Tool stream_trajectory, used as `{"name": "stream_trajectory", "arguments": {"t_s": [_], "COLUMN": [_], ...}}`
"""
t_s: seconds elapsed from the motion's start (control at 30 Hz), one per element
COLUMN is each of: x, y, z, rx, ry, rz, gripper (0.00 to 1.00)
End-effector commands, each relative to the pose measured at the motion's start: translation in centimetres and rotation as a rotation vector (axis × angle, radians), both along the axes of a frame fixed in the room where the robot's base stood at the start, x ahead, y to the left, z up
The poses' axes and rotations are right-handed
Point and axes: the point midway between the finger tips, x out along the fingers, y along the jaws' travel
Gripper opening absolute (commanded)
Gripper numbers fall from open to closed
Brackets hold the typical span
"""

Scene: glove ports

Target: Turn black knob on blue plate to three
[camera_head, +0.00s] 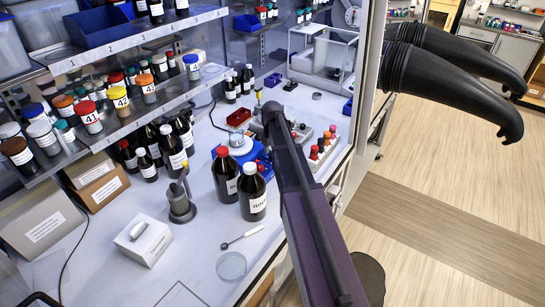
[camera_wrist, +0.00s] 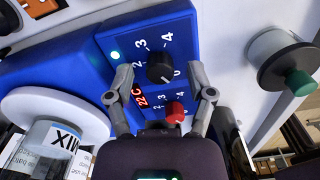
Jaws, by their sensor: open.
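In the wrist view, the blue plate (camera_wrist: 110,42) carries a round black knob (camera_wrist: 160,67) with white numbers around it. A small pale mark on the knob's lower right side appears to face the 0; I cannot read the setting surely. A red knob (camera_wrist: 175,112) with its own scale sits below, beside a lit red display (camera_wrist: 138,97). My gripper (camera_wrist: 161,72) is open, one finger on each side of the black knob, with gaps visible between fingers and knob. In the head view, my arm hides part of the blue plate (camera_head: 259,157) and its knobs.
Dark bottles (camera_head: 252,194) stand close in front of the plate. A green-tipped knob (camera_wrist: 299,82) on a grey disc lies right of the gripper. The front-left bench has some free room.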

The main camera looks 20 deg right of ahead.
Motion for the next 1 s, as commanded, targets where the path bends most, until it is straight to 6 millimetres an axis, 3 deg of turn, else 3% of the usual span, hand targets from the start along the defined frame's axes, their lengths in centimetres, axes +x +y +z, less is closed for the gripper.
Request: {"name": "stream_trajectory", "arguments": {"t_s": [0.37,0.6,1.0], "x": [-0.01,-0.01,-0.04], "y": [-0.06,-0.08,-0.12], "z": [-0.13,-0.14,-0.15], "rx": [0.000,0.000,0.000], "ry": [0.000,0.000,0.000], "rz": [-0.001,-0.001,-0.026], "gripper": [0.69,0.01,0.00]}}
